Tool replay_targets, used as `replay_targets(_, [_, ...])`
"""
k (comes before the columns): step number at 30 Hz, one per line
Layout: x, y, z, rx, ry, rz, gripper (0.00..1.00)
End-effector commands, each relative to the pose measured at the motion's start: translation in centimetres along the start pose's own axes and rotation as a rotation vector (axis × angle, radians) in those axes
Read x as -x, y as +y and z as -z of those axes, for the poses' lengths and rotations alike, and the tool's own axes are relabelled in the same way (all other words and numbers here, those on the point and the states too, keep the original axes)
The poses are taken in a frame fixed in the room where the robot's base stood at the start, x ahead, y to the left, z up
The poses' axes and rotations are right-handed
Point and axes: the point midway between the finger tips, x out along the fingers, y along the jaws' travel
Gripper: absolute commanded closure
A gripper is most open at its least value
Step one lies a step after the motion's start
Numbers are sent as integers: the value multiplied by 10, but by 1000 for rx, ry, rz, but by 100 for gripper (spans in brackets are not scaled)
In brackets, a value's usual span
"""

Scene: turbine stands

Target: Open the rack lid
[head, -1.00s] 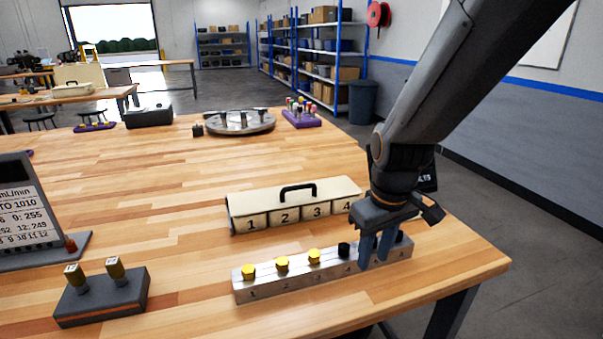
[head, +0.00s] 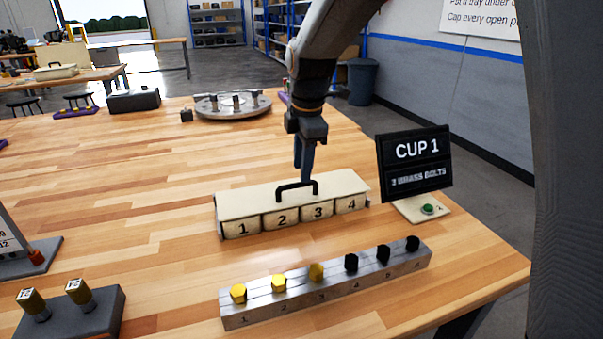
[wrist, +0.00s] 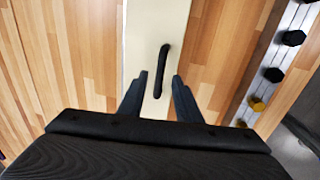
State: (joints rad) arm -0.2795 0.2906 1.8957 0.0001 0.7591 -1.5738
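The rack (head: 292,208) is a long cream box with compartments numbered 1 to 4 on its front. Its cream lid (head: 245,202) is down over the top and carries a black arched handle (head: 297,186). My gripper (head: 303,172) points down just above and behind the handle in the head view. In the wrist view my gripper (wrist: 158,85) has its two fingers apart, with the lid (wrist: 142,50) below and the handle (wrist: 162,70) between and ahead of the fingertips. Nothing is held. Contact with the handle is not visible.
A metal block (head: 330,285) with yellow and black hex bolts lies in front of the rack. A sign reading CUP 1 (head: 414,160) stands to the right. A grey stand (head: 70,310) is at front left. A round turntable (head: 232,107) sits behind.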

Motion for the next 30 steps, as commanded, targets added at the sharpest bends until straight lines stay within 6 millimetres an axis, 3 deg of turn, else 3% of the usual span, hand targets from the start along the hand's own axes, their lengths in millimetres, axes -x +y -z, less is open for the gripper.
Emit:
replay_targets(7, [-31,-1,0,-2,0,2,69])
replay_targets(18, [-38,-1,0,-2,0,0,69])
replay_targets(24, [-38,-1,0,-2,0,0,100])
replay_targets(30, [-37,-1,0,-3,0,0,100])
